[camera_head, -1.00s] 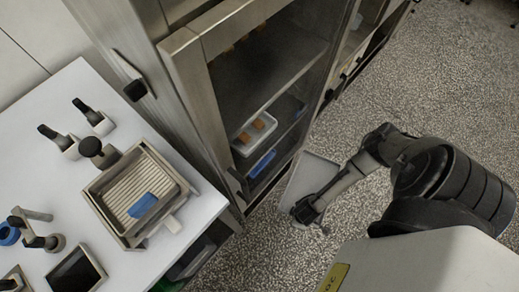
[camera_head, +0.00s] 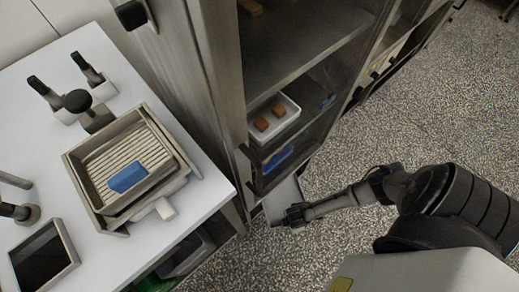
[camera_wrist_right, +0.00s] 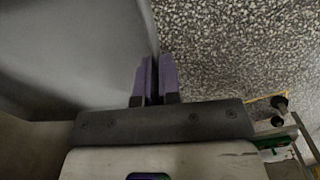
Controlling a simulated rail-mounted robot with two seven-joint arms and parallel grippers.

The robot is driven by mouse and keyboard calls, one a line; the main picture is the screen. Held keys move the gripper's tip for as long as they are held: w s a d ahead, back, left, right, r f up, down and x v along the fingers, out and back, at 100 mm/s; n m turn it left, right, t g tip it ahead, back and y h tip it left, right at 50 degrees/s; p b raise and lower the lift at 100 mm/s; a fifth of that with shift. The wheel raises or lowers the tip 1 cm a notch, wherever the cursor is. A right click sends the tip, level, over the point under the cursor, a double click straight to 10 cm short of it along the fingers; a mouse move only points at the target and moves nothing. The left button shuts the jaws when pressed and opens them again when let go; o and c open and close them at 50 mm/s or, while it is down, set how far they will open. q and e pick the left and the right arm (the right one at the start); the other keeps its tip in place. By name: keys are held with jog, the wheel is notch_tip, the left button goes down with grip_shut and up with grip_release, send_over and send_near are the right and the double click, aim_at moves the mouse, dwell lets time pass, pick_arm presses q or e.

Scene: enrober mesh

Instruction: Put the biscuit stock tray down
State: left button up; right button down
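A white tray (camera_head: 273,119) with two brown biscuit-like blocks sits low inside the steel cabinet in the head view. It looks like the biscuit stock tray, and no gripper touches it. My right gripper (camera_head: 294,214) is low in front of the cabinet, at the edge of a flat grey panel (camera_head: 281,197). In the right wrist view, the two purple fingers (camera_wrist_right: 154,80) are close together on the edge of the large grey panel (camera_wrist_right: 75,45). I cannot tell whether this panel is a door or a tray.
A blue item (camera_head: 278,159) lies below the white tray in the cabinet. On the left, a white table (camera_head: 185,226) holds a ribbed metal tray (camera_head: 98,194) with a blue block (camera_head: 127,177), black-handled tools and a dark-faced frame (camera_head: 43,262). The speckled floor at right is clear.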

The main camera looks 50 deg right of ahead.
aim_at(275, 204)
jog(key=shift+d+f, duration=0.25)
jog(key=shift+f, duration=0.25)
jog(key=shift+n, duration=0.4)
jog(key=w+d+f+b, duration=0.1)
jog(key=w+f+b, duration=0.1)
jog(key=w, duration=0.1)
jog(key=w+d+f+b, duration=0.1)
jog(key=w+f+b, duration=0.1)
jog(key=w+b, duration=0.1)
jog(key=w+f+b, duration=0.3)
jog(key=w, duration=0.1)
jog(key=shift+w+d, duration=0.35)
jog(key=shift+d, duration=0.05)
jog(key=shift+w+d+f+b, duration=0.1)
jog(key=shift+w+f+b, duration=0.05)
jog(key=shift+w+b, duration=0.35)
notch_tip(275, 204, down, 4)
jog(key=b, duration=0.3)
jog(key=shift+s, duration=0.1)
jog(key=shift+b, duration=0.3)
